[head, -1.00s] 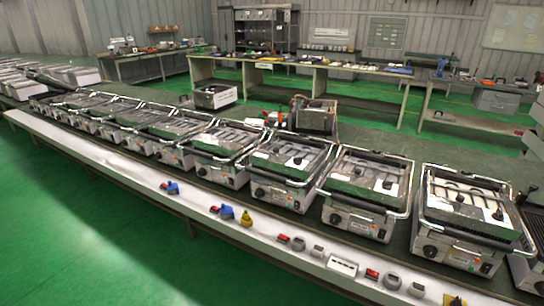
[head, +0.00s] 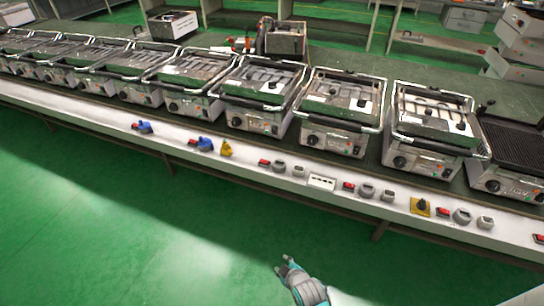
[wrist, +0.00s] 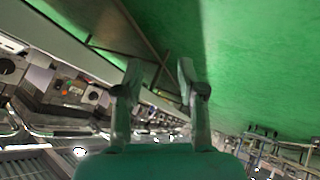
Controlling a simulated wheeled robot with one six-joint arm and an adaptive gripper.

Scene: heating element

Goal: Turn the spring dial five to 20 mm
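I cannot tell which control is spring dial five, and no scale or number is readable. The white front rail carries blue knobs (head: 203,143), a yellow knob (head: 226,148), grey round dials (head: 279,166), another grey dial (head: 367,190), and a black knob on a yellow square plate (head: 420,206). My gripper (head: 284,264) is below and in front of the rail, over the green floor, apart from every dial. In the wrist view its two fingers (wrist: 159,77) are spread with nothing between them.
A row of steel grill units (head: 340,110) stands on the bench behind the rail. Red switches (head: 349,186) and a white socket plate (head: 321,182) sit among the dials. The green floor (head: 130,230) in front of the rail is clear.

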